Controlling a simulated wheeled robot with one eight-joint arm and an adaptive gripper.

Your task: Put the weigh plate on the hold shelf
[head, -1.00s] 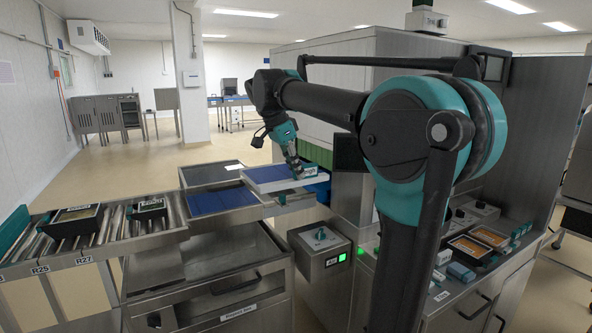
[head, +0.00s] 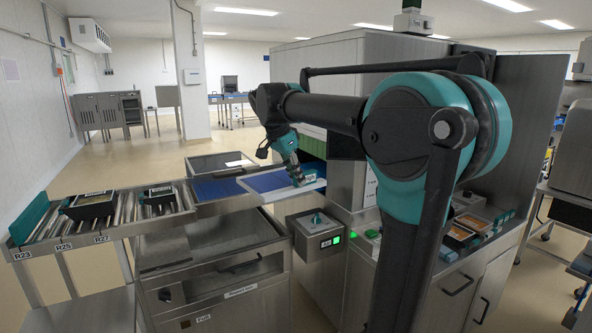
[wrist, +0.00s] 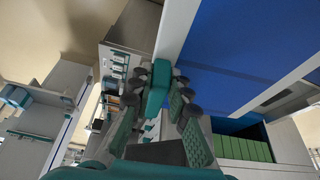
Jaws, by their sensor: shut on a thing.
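The weigh plate (head: 262,181) is a flat blue panel with a pale rim in the head view. In the wrist view its blue face (wrist: 235,50) fills the upper right, with a teal grip block (wrist: 158,88) at its edge. My gripper (head: 297,179) is shut on that block at the plate's right end; its fingers (wrist: 160,95) flank the block in the wrist view. The plate is close beside a blue-surfaced metal shelf (head: 214,189); I cannot tell whether they touch. No readable label shows which surface is the hold shelf.
A roller conveyor (head: 128,219) with dark trays (head: 90,205) stands at left. A steel cabinet (head: 215,265) is in front. A control box with a green light (head: 318,229) and the tall sealer housing (head: 325,80) are close to my arm. Green slats (wrist: 240,147) show below the plate.

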